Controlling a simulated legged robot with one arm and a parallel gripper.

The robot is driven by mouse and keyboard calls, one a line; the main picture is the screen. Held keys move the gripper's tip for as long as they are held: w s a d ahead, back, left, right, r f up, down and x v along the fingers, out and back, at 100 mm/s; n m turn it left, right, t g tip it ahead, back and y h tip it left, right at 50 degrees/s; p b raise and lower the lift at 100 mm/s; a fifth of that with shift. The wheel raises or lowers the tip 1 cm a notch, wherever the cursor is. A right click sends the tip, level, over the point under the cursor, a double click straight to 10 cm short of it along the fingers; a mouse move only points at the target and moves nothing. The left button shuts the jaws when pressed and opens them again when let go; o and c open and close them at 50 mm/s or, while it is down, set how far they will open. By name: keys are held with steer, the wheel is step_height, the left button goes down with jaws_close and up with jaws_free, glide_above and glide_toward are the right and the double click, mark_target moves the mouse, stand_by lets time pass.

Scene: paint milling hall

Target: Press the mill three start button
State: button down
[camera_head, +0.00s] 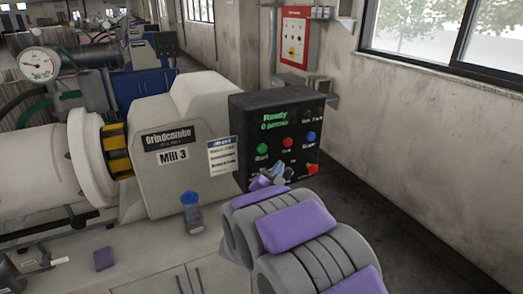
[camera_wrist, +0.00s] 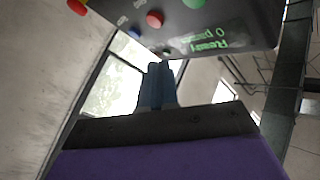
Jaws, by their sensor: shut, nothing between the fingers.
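The Mill 3 machine (camera_head: 180,135) carries a white "Mill 3" sign. Its black control box (camera_head: 240,125) has a green "Ready" display (camera_head: 288,120). Below the display sit a green button (camera_head: 262,148), a red button (camera_head: 287,143) and a blue button (camera_head: 311,136); the labels under them are too small to read surely. My gripper (camera_head: 272,173) is in front of the box's lower part, below the green and red buttons. In the wrist view the panel appears upside down, with the green button (camera_wrist: 197,2) at the top edge. My gripper's fingers (camera_wrist: 160,75) are shut and empty, apart from the green button.
Another red button (camera_head: 312,168) is at the box's lower right. A blue-capped bottle (camera_head: 192,215) stands left of my arm, and a purple item (camera_head: 103,259) lies on the machine's bench. A red-framed wall panel (camera_head: 293,38) hangs behind. Open floor lies right of the box.

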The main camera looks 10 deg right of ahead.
mark_target(262, 149)
steer(key=w+p, duration=0.1)
steer(key=w, duration=0.1)
steer(key=w+a+p, duration=0.1)
steer(key=w, duration=0.2)
steer(key=w+a+p, duration=0.1)
steer(key=w, duration=0.1)
steer(key=shift+w+a, duration=0.1)
steer(key=shift+w, duration=0.15)
steer(key=shift+w, duration=0.15)
stand_by(1.7)
steer(key=shift+w, duration=0.2)
steer(key=shift+w+a+p, duration=0.25)
steer(key=shift+w+p, duration=0.2)
stand_by(0.8)
steer(key=shift+s, duration=0.15)
steer(key=shift+s+d+b, duration=0.3)
steer(key=shift+s+b, duration=0.1)
steer(key=shift+s, duration=0.3)
